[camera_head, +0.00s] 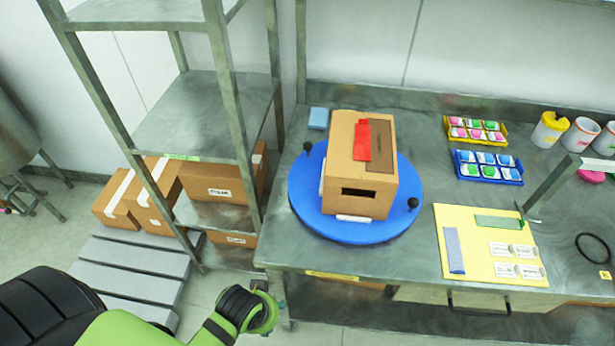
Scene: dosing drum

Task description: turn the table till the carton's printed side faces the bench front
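A brown carton (342,145) stands upright on a round blue turntable (307,208) on the steel bench. The carton's side towards the bench front has a dark slot-like opening; I see no clear print on it. A red strip (362,141) and a darker brown patch lie on its top. A pale edge shows at its left side; its other sides are hidden. The turntable has a black knob (308,147) at back left and another (413,204) at right. My green and black left arm shows at bottom left, apart from the turntable; neither gripper's fingers show.
A blue block (318,118) sits behind the turntable. A steel shelf rack (228,95) stands close left of the bench. Right of the turntable are a yellow mat (450,215), yellow (451,139) and blue (485,181) trays, and several pots. A white bar (353,218) lies before the carton.

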